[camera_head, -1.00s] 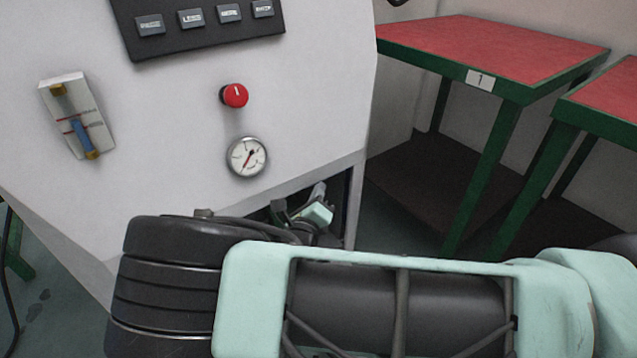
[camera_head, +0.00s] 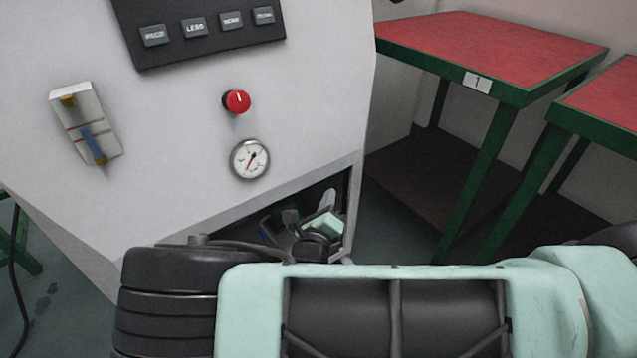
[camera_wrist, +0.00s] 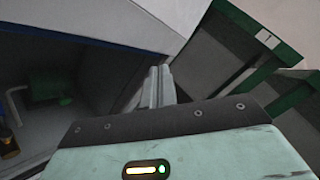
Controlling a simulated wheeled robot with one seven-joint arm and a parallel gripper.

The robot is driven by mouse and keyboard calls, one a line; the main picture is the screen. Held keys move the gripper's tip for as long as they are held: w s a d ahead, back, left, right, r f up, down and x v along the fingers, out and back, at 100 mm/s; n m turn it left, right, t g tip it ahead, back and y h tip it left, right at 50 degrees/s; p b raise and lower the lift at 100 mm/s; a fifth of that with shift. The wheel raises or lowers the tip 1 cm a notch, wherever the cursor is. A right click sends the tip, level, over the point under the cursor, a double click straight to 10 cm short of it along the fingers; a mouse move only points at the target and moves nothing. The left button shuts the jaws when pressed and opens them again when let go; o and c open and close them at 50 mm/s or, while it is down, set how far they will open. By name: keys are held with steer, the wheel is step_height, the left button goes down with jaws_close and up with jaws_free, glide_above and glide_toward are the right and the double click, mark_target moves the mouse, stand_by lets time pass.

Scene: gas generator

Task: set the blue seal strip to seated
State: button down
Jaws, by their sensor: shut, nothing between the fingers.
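A thin blue strip (camera_wrist: 75,37) runs along the upper edge of the cabinet's dark opening in the wrist view. It looks like the blue seal strip; I cannot tell whether it is seated. My gripper (camera_wrist: 160,78) is shut and empty, with its narrow grey fingers pointing up close to the strip's right end. I cannot tell whether they touch it. In the head view my gripper (camera_head: 327,201) shows at the right side of the low opening, partly hidden by my arm. The strip is not clear in that view.
The white cabinet (camera_head: 180,180) carries a red knob (camera_head: 237,101), a round gauge (camera_head: 250,159) and a tube meter (camera_head: 86,125). Inside the opening sits a green part (camera_wrist: 50,88). A red-topped green table (camera_head: 490,55) stands to the right.

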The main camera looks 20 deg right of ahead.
steer(key=shift+s+d+p, duration=0.15)
steer(key=shift+s+p, duration=0.1)
steer(key=shift+s, duration=0.4)
steer(key=shift+s+d+p, duration=0.15)
steer(key=shift+s+p, duration=0.1)
steer(key=shift+s, duration=0.35)
steer(key=s+d+r+m+g, duration=0.2)
steer(key=s+m+g, duration=0.4)
steer(key=m+g, duration=0.15)
steer(key=s+d+r+m+g, duration=0.1)
steer(key=s+r+m+g, duration=0.1)
steer(key=s+m+g, duration=0.5)
steer(key=s+a+r+m+g+y, duration=0.1)
steer(key=s+a+r+m+y, duration=0.4)
steer(key=r+m, duration=0.3)
steer(key=s+a+r+m+y, duration=0.4)
steer(key=s+r+m+y, duration=0.25)
steer(key=r+m, duration=0.25)
step_height(320, 180, up, 25)
steer(key=s+p, duration=0.1)
steer(key=p, duration=2.4)
steer(key=shift+h, duration=0.35)
